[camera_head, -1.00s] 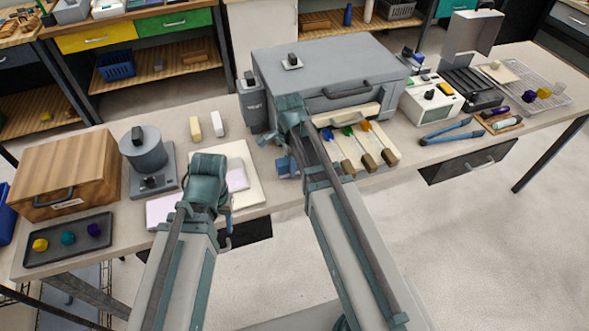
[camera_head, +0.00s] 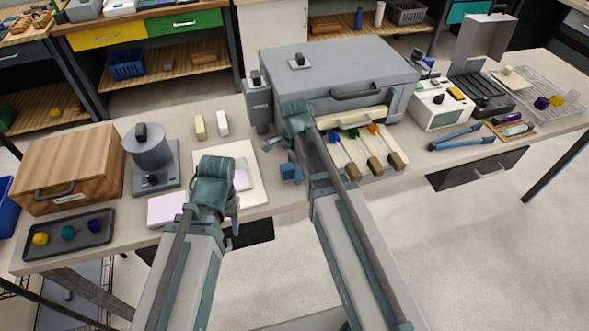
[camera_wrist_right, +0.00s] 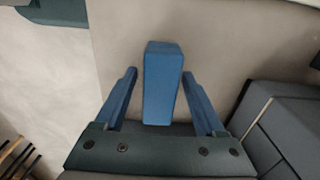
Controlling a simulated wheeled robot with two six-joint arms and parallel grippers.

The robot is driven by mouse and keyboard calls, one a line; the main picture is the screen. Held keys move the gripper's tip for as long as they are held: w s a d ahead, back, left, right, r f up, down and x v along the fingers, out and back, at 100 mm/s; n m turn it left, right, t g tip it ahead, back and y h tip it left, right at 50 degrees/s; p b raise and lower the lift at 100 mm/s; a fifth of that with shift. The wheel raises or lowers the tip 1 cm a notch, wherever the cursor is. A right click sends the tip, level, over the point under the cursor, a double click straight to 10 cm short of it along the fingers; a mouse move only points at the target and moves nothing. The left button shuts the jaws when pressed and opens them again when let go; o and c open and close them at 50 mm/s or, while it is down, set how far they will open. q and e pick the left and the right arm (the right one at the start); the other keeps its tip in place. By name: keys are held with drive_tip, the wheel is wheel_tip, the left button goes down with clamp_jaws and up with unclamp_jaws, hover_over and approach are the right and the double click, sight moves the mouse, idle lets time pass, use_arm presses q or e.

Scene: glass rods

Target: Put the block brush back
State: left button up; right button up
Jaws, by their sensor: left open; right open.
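I take the plain blue block (camera_wrist_right: 163,85) in the right wrist view to be the block brush; no bristles show. It stands between the two blue fingers of my right gripper (camera_wrist_right: 160,72), with a gap on each side. The gripper is open. In the head view a blue block (camera_head: 291,173) shows beside my right gripper (camera_head: 282,150), near the table's front edge. My left gripper (camera_head: 236,208) is over the front of a cream board (camera_head: 254,190); its fingers are mostly hidden, but it is open with nothing visible in it.
A grey case (camera_head: 345,70) and a grey bin (camera_head: 257,104) stand behind my right gripper. A pale rack (camera_head: 350,118) with wooden-handled tools is to its right. A pale pad (camera_head: 166,209), a grey device (camera_head: 150,160) and a wooden box (camera_head: 70,168) stand to the left.

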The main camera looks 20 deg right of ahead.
drive_tip(key=shift+r, duration=0.15)
wheel_tip(320, 180, up, 12)
drive_tip(key=p, duration=1.2)
drive_tip(key=s+a+n, duration=0.5)
drive_tip(key=s+n, duration=0.2)
drive_tip(key=n, duration=0.3)
drive_tip(key=s+a+n+h, duration=0.1)
drive_tip(key=s+a+n, duration=0.4)
drive_tip(key=n, duration=0.6)
drive_tip(key=shift+s+a, duration=0.25)
drive_tip(key=shift+s, duration=0.9)
drive_tip(key=shift+f+b, duration=0.55)
drive_tip(key=shift+f, duration=0.05)
drive_tip(key=shift+w, duration=0.1)
